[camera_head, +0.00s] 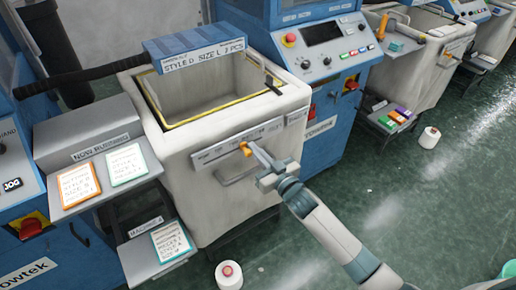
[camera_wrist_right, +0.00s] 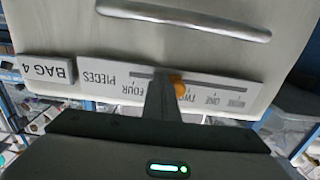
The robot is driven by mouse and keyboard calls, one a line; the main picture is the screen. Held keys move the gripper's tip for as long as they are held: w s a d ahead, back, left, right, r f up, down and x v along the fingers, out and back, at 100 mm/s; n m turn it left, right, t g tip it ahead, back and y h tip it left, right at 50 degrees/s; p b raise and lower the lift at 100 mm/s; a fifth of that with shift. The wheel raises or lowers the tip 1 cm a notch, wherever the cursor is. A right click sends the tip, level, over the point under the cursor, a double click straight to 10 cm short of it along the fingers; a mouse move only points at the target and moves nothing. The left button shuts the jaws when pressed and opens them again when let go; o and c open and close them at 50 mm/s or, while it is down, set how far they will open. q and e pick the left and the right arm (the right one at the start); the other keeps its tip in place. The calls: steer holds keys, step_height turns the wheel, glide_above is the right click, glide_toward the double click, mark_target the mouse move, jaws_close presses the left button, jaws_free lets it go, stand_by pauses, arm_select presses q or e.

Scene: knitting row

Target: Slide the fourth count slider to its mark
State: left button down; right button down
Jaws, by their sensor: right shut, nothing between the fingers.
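The fourth count slider is an orange knob (camera_head: 246,149) on a pale scale strip (camera_head: 215,152) across the front of the white bin. In the right wrist view the strip appears upside down, beside a "BAG 4" label (camera_wrist_right: 48,69). There the knob (camera_wrist_right: 177,86) is close to the word TWO; the THREE position is hidden behind my fingers. My right gripper (camera_head: 252,149) is shut and empty, its tips at the strip right beside the knob, on its FOUR side in the wrist view (camera_wrist_right: 164,82). Contact cannot be told. My left gripper is not in view.
A blue sign (camera_head: 200,55) reading "STYLE D SIZE L" and a piece count hangs over the bin (camera_head: 225,190). A bar handle (camera_head: 240,176) is below the strip. Shelves with cards (camera_head: 128,165) stand left.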

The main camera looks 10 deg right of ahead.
steer(key=shift+s+a+p, duration=0.15)
steer(key=shift+s+a, duration=0.3)
steer(key=shift+a, duration=0.75)
steer(key=shift+s+a+p, duration=0.2)
steer(key=shift+s+a, duration=0.2)
steer(key=shift+a, duration=0.75)
steer(key=shift+s+a+p, duration=0.15)
steer(key=shift+s+a, duration=0.3)
steer(key=shift+a, duration=0.75)
steer(key=shift+w+d, duration=0.25)
steer(key=shift+d, duration=0.35)
steer(key=shift+p+v, duration=0.9)
steer(key=shift+v, duration=0.6)
steer(key=p, duration=0.2)
glide_toward(232, 151)
steer(key=shift+v, duration=0.85)
